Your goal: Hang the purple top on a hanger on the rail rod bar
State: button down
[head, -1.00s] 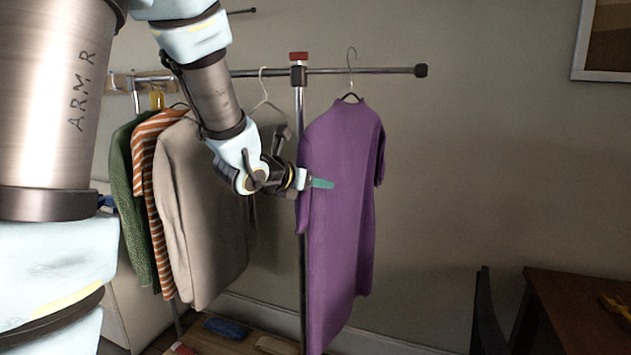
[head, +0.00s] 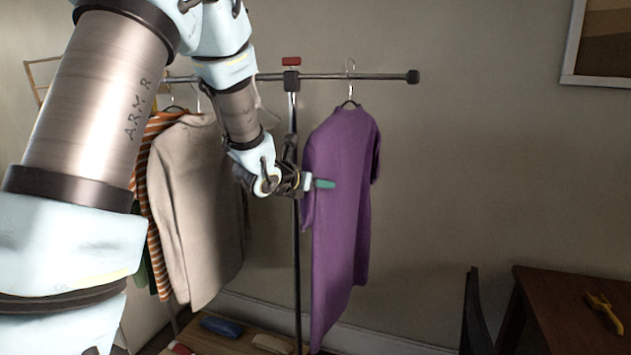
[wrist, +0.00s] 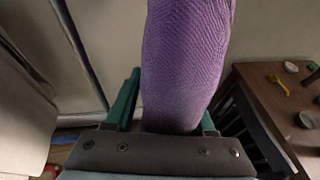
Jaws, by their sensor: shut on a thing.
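The purple top (head: 338,200) hangs upright on a dark hanger (head: 349,104) with a thin metal hook (head: 350,66). The hook's top shows just above the rail bar (head: 385,77), right of the upright post; I cannot tell whether it rests on the bar or is in front of it. My gripper (head: 322,184) is at the top's left side at mid-height, its green fingers shut on the cloth. In the wrist view the purple cloth (wrist: 185,60) fills the space between the fingers (wrist: 172,96).
A beige sweater (head: 195,210) and an orange-striped top (head: 150,190) hang left of the post (head: 296,230). An empty pale hanger is partly behind my arm. A wooden table (head: 560,300) with a yellow tool (head: 605,313) and a dark chair (head: 477,315) stand at right. The bar's right end is free.

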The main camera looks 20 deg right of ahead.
jog(key=shift+w+d+f+b, duration=0.5)
jog(key=shift+w+d+f, duration=0.1)
jog(key=shift+f, duration=0.15)
jog(key=shift+w+d+f+b, duration=0.5)
jog(key=shift+w+f, duration=0.05)
jog(key=shift+f, duration=0.15)
jog(key=shift+s+a+b, duration=0.15)
jog(key=shift+b, duration=0.55)
dwell(0.4)
jog(key=shift+c, duration=0.8)
grip_release()
jog(key=shift+a, duration=0.1)
